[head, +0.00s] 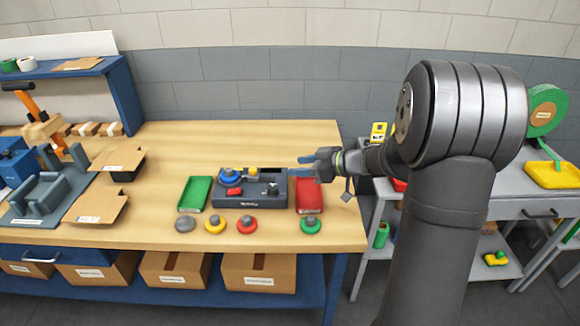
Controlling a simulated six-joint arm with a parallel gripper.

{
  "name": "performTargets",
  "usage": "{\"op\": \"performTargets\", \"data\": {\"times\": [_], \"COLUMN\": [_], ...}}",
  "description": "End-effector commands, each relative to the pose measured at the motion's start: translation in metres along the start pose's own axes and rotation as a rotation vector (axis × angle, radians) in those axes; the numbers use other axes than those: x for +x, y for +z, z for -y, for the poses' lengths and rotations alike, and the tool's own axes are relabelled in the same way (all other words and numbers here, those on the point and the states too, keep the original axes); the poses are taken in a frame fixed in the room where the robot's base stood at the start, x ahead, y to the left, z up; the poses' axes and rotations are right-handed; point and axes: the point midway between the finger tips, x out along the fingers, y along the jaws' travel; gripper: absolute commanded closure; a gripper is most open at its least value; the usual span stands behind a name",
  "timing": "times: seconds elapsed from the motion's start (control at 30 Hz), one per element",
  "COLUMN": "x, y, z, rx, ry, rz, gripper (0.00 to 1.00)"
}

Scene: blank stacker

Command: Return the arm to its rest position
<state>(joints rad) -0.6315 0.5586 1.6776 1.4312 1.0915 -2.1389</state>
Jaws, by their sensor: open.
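My gripper (301,166) is over the right part of the wooden bench, just above and beside the right end of a dark grey stacker device (257,202). Its fingers point left and look apart, with nothing seen between them. My arm comes in from the right side of the picture. The device carries a blue round piece (230,177) at its left, a yellow piece (252,170) at the back and a red part (234,191) on its front. A red tray (309,196) is right of the device, below my gripper, and a green tray (195,193) is left of it.
Grey (185,224), yellow (215,225), red (247,224) and green (311,224) round pieces lie along the front of the bench (150,228). Cardboard pieces (97,206) and a grey fixture (48,188) are at left. A grey side table (515,207) stands at right. The bench's back middle is clear.

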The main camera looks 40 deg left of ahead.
Motion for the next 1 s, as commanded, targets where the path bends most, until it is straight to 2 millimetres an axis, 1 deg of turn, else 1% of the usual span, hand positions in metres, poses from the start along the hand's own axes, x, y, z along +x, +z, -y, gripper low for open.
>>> {"op": "performTargets", "data": {"times": [0.1, 0.37, 0.47, 0.53, 0.67, 1.0], "x": [-0.004, -0.004, -0.001, 0.004, 0.023, 0.091], "y": [0.000, 0.000, 0.000, 0.000, 0.000, 0.001], "z": [0.000, 0.000, 0.000, 0.000, 0.001, 0.001], "rx": [0.000, 0.000, 0.000, 0.000, -0.001, 0.000], "ry": [0.000, 0.000, -0.001, -0.003, -0.004, -0.004], "rz": [0.000, 0.000, 0.000, 0.000, 0.001, 0.001], "gripper": [0.55, 0.55, 0.55, 0.55, 0.55, 0.55]}}
